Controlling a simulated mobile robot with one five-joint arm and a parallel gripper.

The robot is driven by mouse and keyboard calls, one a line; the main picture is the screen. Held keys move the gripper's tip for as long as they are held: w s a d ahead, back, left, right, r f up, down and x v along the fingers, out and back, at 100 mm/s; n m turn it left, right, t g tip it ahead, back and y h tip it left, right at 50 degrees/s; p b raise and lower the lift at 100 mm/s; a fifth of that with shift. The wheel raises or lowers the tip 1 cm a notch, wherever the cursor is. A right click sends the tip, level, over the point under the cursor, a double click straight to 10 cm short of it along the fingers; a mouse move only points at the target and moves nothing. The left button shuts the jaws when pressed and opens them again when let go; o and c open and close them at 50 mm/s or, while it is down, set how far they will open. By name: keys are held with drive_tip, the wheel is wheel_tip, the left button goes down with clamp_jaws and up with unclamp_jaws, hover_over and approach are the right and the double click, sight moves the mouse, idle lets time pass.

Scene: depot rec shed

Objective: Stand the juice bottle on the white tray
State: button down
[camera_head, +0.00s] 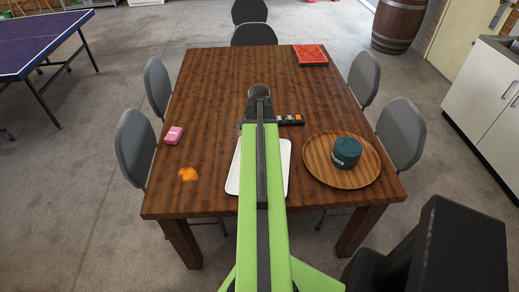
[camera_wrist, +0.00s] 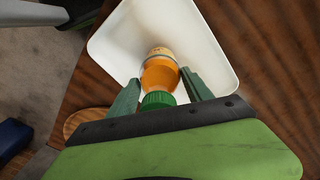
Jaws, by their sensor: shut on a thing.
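The juice bottle (camera_wrist: 160,75), orange with a green cap, is between the two fingers of my gripper (camera_wrist: 162,90) in the wrist view. The gripper is shut on it near the capped end. The bottle's pale other end points away from the gripper, over the white tray (camera_wrist: 115,45). I cannot tell whether it touches the tray. In the head view the white tray (camera_head: 234,180) lies near the table's front edge, its middle hidden by my arm. The bottle and the fingertips are hidden there.
Right of the white tray is a round wooden tray (camera_head: 319,174) with a dark green tin (camera_head: 346,151). A pink block (camera_head: 173,135) and an orange patch (camera_head: 188,174) are at left. The table's back left is clear.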

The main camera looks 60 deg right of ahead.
drive_tip(key=shift+f, duration=0.2)
drive_tip(key=shift+c, duration=2.2)
unclamp_jaws()
drive_tip(key=shift+r, duration=0.1)
drive_tip(key=shift+r, duration=0.1)
wheel_tip(320, 180, up, 12)
drive_tip(key=p, duration=1.2)
drive_tip(key=shift+r, duration=0.15)
